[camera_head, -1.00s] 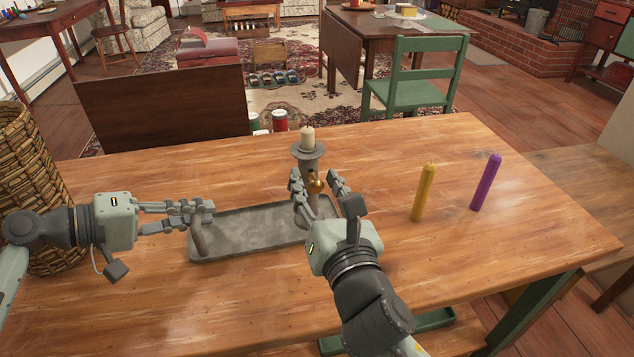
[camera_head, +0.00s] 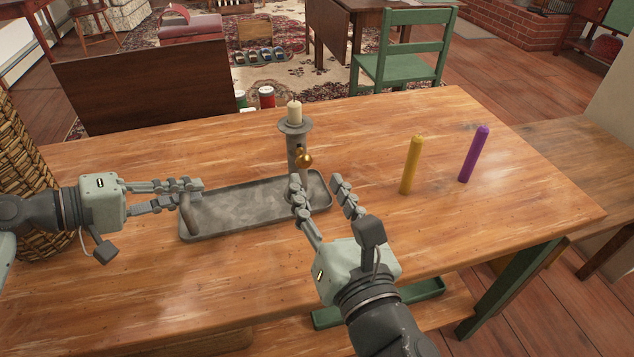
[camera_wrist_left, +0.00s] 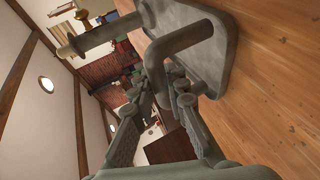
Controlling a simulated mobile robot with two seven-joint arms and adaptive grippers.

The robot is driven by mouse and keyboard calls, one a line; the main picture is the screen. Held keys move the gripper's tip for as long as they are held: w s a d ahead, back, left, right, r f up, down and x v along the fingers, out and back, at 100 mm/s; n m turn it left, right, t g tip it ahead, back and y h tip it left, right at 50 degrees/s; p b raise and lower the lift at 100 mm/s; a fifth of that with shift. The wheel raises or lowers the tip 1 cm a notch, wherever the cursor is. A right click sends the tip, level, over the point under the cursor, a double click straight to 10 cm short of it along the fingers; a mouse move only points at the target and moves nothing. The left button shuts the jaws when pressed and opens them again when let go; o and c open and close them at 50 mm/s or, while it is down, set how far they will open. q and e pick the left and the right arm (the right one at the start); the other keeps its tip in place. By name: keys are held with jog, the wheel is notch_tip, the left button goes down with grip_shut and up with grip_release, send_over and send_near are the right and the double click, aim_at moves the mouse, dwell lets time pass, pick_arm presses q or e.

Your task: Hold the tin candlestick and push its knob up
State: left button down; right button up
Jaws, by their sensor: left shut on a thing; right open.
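The grey tin candlestick (camera_head: 295,143) stands upright at the right end of a long grey tray (camera_head: 240,228), with a cream candle (camera_head: 294,110) in its top. Its brass knob (camera_head: 304,160) sticks out from the side of the column, below the round drip plate. The knob also shows at the upper left of the left wrist view (camera_wrist_left: 82,16). My left gripper (camera_head: 192,192) is shut on the upright handle (camera_head: 190,215) at the tray's left end. My right gripper (camera_head: 316,182) is open and empty, just in front of the candlestick and below the knob. Its fingers hide part of the tray's right end.
A yellow candle (camera_head: 411,165) and a purple candle (camera_head: 474,154) stand on the wooden table (camera_head: 480,225) to the right. A wicker basket (camera_head: 25,170) is at the left edge. The table between the tray and the yellow candle is clear.

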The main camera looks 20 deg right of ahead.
pick_arm(q)
jog(key=c, duration=1.4)
grip_release()
jog(key=shift+c, duration=0.2)
jog(key=shift+a, duration=0.1)
jog(key=v, duration=1.2)
jog(key=shift+f, duration=0.1)
